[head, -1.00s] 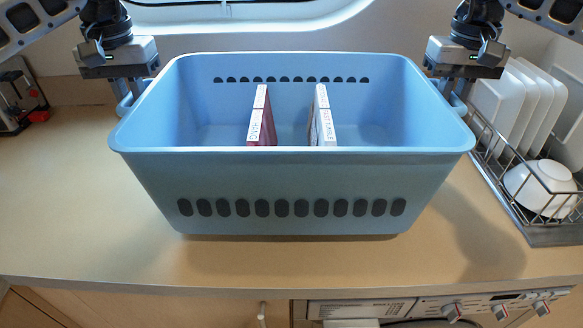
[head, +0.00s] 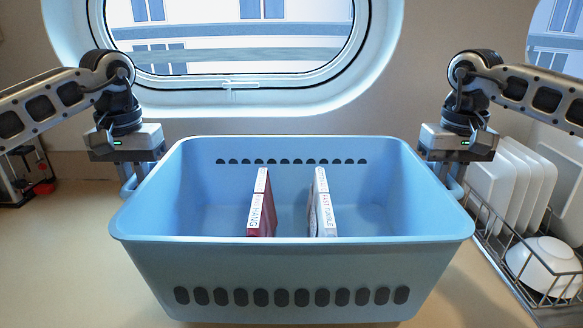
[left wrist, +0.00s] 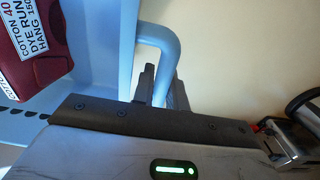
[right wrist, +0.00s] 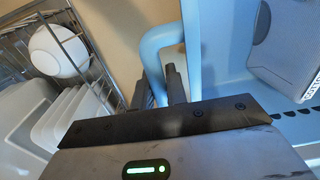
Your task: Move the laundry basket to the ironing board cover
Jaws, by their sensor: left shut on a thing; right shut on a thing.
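The light blue laundry basket (head: 292,262) stands upright in the middle of the head view, open side up. My left gripper (head: 131,182) is shut on the basket's left handle, a blue loop that shows in the left wrist view (left wrist: 165,45). My right gripper (head: 453,184) is shut on the right handle, which shows in the right wrist view (right wrist: 152,48). Inside the basket are a dark red labelled item (head: 262,205) and a grey-white labelled item (head: 321,205). Whether the basket's bottom touches the counter cannot be told. No ironing board cover is in view.
A wire dish rack (head: 510,275) with white plates (head: 505,185) and a white bowl (head: 545,265) stands close on the right. A dark device with red parts (head: 28,178) is at the far left. Bare counter (head: 60,260) lies left of the basket. An oval window is behind.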

